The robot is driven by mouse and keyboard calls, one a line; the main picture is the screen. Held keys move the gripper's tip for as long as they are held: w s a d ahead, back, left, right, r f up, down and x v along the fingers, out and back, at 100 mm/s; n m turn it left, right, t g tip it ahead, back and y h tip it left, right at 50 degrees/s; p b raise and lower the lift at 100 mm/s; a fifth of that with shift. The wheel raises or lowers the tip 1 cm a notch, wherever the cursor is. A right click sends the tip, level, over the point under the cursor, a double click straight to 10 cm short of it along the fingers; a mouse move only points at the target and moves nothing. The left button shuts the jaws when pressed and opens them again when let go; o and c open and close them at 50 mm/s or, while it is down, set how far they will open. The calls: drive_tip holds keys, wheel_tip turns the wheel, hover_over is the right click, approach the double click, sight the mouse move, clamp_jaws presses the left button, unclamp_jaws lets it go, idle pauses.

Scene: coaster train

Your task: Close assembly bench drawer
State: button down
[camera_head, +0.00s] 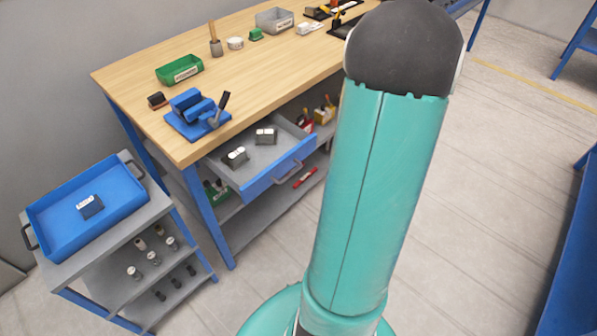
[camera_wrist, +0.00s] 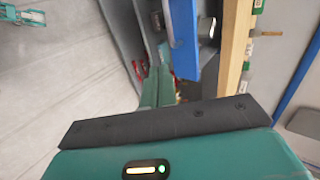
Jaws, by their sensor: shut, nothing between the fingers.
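The assembly bench drawer (camera_head: 266,180) stands pulled out below the wooden top, with a blue front, a grey handle (camera_head: 287,178) and a grey tray inside. Two dark grey blocks with pale labels (camera_head: 236,156) (camera_head: 265,135) lie in it. In the wrist view the blue drawer front (camera_wrist: 184,40) shows edge-on at upper centre, just beyond my gripper. My gripper (camera_wrist: 158,88) shows there as two teal fingers, shut together and empty; whether they touch the drawer I cannot tell. In the head view my arm hides the gripper.
The wooden bench top (camera_head: 240,88) carries a blue vise (camera_head: 195,113), a green bin (camera_head: 179,69) and a grey bin (camera_head: 274,20). A shelf with red and yellow items lies under the bench. A cart with a blue tray (camera_head: 62,232) stands at left. Floor to the right is mostly clear.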

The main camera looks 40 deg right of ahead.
drive_tip(key=w+r+x, duration=0.1)
drive_tip(key=x, duration=1.1)
drive_tip(key=shift+w, duration=0.4)
approach(259, 147)
drive_tip(key=w, duration=0.2)
drive_tip(key=w+f, duration=0.1)
drive_tip(key=w, duration=0.3)
drive_tip(key=shift+w+f, duration=0.15)
drive_tip(key=shift+f, duration=0.25)
drive_tip(key=shift+w+a+r, duration=0.1)
drive_tip(key=shift+w, duration=0.7)
